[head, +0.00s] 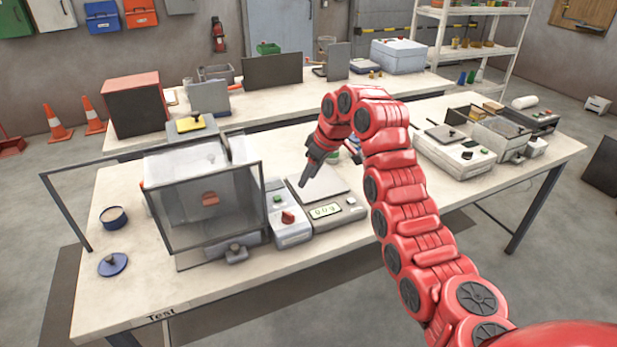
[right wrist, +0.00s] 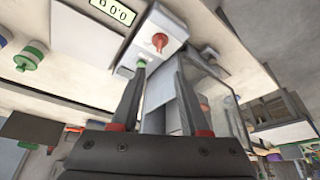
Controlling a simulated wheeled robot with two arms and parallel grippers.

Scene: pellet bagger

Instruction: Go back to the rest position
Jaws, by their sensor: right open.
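My red right arm reaches in from the lower right of the head view. The control box (head: 290,232) has a red knob (head: 288,217) and a green button. The knob also shows in the right wrist view (right wrist: 159,41), beyond the fingertips. The scale (head: 325,195) has an empty-looking plate and a lit display. My left gripper is not in view.
A machine with a clear guard (head: 190,228) stands left of the control box. A round blue-rimmed tin (head: 114,217) and a blue lid (head: 112,264) lie at the table's left. Another device (head: 440,155) stands at the right. The table's front right is clear.

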